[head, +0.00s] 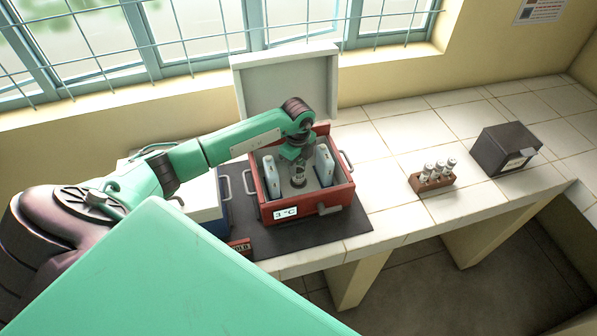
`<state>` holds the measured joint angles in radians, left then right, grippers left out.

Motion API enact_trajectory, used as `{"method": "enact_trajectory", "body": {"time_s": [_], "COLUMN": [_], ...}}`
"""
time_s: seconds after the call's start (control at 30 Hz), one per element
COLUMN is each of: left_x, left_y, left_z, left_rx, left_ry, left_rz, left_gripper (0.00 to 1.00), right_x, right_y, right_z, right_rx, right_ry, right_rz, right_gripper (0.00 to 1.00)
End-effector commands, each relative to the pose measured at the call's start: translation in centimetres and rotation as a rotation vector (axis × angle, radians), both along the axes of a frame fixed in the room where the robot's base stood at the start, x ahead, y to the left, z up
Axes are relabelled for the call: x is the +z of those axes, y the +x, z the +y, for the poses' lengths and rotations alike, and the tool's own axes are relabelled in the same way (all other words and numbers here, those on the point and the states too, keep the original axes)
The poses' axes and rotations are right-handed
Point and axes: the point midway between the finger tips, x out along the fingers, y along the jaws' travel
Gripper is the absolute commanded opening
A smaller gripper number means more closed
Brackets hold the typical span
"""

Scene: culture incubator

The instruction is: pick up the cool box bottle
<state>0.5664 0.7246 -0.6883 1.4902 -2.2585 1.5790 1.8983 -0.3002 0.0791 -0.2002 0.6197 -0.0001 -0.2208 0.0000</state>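The red cool box (334,199) stands on a dark mat on the tiled counter, with its pale lid (285,82) up behind it and a "3 °C" label on its front. My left gripper (298,165) points down into the box, between two pale blue-white packs. A small bottle (298,179) shows under the gripper, at or between its fingertips. The fingers are too small and dark to tell whether they touch or grip it. My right gripper is not in view.
A wooden rack (432,183) with several capped vials stands to the right, and a dark box (504,149) farther right. A blue and white box (205,205) is just left of the cool box. Counter tiles between the cool box and rack are clear.

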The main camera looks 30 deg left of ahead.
Motion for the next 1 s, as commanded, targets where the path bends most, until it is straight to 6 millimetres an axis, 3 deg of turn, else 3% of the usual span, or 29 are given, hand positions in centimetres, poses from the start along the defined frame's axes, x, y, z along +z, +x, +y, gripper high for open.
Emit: {"method": "enact_trajectory", "body": {"time_s": [0.37, 0.57, 0.67, 1.0], "left_x": [0.4, 2.3, 4.3, 14.5], "left_y": [0.1, 0.1, 0.2, 0.1], "left_z": [0.0, 0.0, 0.1, 0.0], "left_rx": [0.0, -0.001, -0.001, 0.0], "left_ry": [0.0, -0.001, 0.0, 0.0], "left_rz": [-0.002, -0.005, -0.006, -0.007], "left_gripper": [0.12, 0.12, 0.12, 0.12], "right_x": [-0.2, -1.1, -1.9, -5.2], "right_y": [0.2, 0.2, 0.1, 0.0], "right_z": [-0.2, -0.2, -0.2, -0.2], "right_rx": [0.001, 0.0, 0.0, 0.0], "right_ry": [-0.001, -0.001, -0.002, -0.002], "right_rz": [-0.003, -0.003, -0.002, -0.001], "right_gripper": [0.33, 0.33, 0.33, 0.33]}}
